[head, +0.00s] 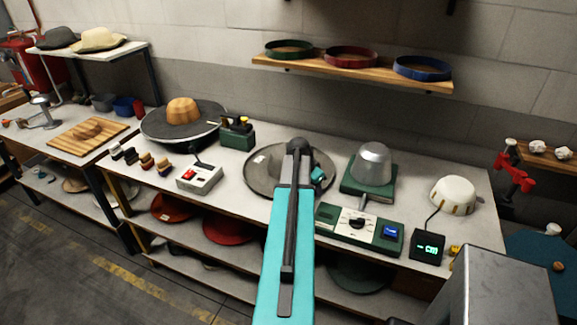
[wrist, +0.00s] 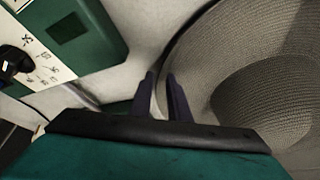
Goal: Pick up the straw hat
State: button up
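A wide-brimmed hat with a woven, straw-like surface (wrist: 225,65) fills the right of the wrist view, its round crown at the lower right. In the head view this hat (head: 262,178) looks grey and lies on the middle of the bench, partly hidden behind my arm. My gripper (head: 300,146) is over it, pointing down. In the wrist view my gripper's two dark fingers (wrist: 162,90) stand slightly apart at the brim's edge. The edge seems to pass by or between them; I cannot tell whether they touch it.
Right of the hat are a metal dome on a green base (head: 374,158), a control panel (head: 352,222) and a white dome (head: 454,193). Left are a red-button box (head: 199,178) and a wooden block on a dark disc (head: 182,111). A shelf with bands (head: 352,74) hangs above.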

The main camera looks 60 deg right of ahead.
jog(key=shift+f, duration=0.2)
dwell(0.5)
grip_shut()
jog(key=shift+r, duration=0.2)
notch_tip(320, 180, up, 10)
jog(key=b, duration=0.3)
jog(key=shift+f, duration=0.15)
dwell(0.3)
dwell(2.5)
